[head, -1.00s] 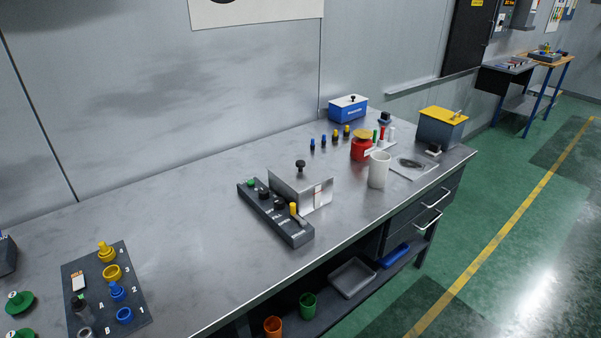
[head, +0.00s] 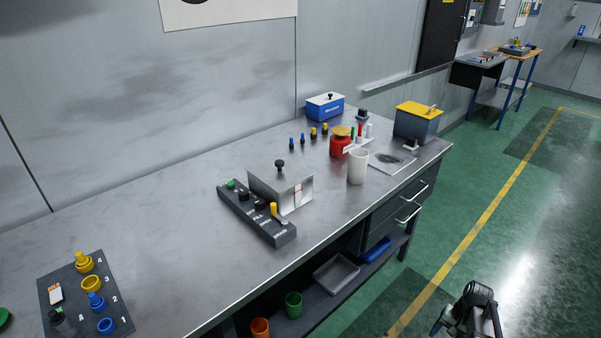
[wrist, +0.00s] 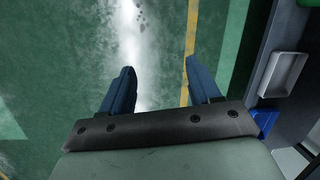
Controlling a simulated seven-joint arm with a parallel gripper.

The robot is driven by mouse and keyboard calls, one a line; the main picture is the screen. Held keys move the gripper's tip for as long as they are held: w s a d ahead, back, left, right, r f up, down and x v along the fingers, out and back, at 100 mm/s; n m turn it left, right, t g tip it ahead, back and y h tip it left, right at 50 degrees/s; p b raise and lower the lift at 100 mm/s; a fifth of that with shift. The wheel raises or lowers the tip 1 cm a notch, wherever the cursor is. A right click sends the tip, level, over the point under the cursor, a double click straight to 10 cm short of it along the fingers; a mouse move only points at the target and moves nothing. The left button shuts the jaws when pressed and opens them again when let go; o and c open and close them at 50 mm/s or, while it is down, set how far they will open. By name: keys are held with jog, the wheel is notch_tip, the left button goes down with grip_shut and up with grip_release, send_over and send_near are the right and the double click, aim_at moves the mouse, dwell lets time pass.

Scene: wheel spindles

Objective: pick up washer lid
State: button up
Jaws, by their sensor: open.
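A blue box (head: 325,110) stands at the back of the bench in the head view, with white lettering too small to read for sure. Its pale lid (head: 325,99) with a dark knob is on top and looks closed; I take this for the washer lid. My gripper (wrist: 158,85) is open and empty in the wrist view, its two blue fingers apart over the green floor. In the head view my arm shows at the bottom right, off the bench's front side and far from the box.
The metal bench (head: 180,225) holds a switch panel (head: 257,214), a metal cover (head: 281,190), a white cup (head: 358,167), a red container (head: 340,146) and a yellow-topped grey box (head: 418,121). Small pegs stand before the blue box. Under the bench, a grey tray (head: 336,273) sits on the shelf.

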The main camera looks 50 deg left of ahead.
jog(key=w+a+r+n+t+y, duration=0.1)
jog(key=w+a+r, duration=0.2)
jog(key=a+r, duration=0.75)
jog(key=w+a+r+n, duration=0.1)
jog(key=w+a+r, duration=0.2)
jog(key=a+r, duration=0.75)
jog(key=w+a+r+n+t+y, duration=0.1)
jog(key=w+a+r, duration=0.2)
jog(key=a+r, duration=0.7)
jog(key=s+a+r+n+t+y, duration=0.15)
jog(key=s+a+r+n, duration=0.65)
jog(key=s+a+r, duration=1.75)
send_over(279, 161)
jog(key=d, duration=0.3)
jog(key=shift+t, duration=0.35)
jog(key=f, duration=0.5)
jog(key=s+f, duration=0.1)
jog(key=f, duration=0.2)
jog(key=shift+a, duration=0.25)
jog(key=shift+x, duration=2.75)
jog(key=shift+d+f, duration=0.1)
jog(key=shift+d, duration=0.1)
